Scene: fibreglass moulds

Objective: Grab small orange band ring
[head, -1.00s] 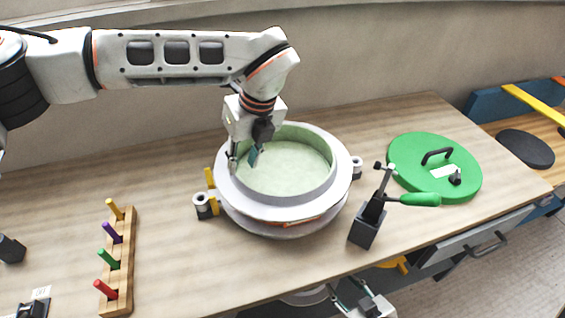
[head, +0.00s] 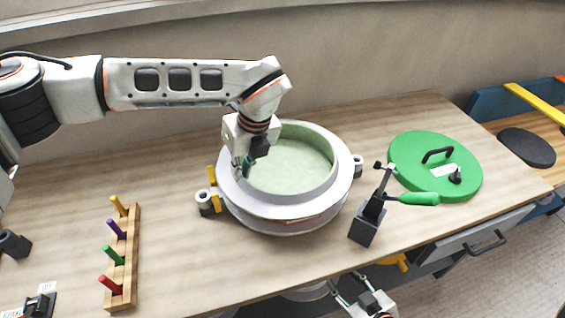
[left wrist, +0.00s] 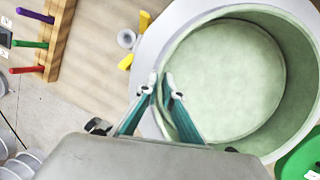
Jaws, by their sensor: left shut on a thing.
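A pale grey ring (head: 290,210) with a light green inside sits on the table's middle, with a thin orange-red band mark low on its front side. My left gripper (head: 244,168) reaches down at the ring's left rim and is shut on it. In the left wrist view the two teal fingers (left wrist: 160,84) stand on either side of the ring's wall (left wrist: 176,48), their tips close together. The lower parts of the fingers are partly hidden in the head view. My right gripper (head: 348,282) is low at the table's front edge, apart from the ring, fingers spread and empty.
A black toggle clamp with green handle (head: 418,198) stands right of the ring. A green lid (head: 410,152) lies further right. A wooden rack (head: 124,270) with coloured pegs is at left. Bare table lies between rack and ring.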

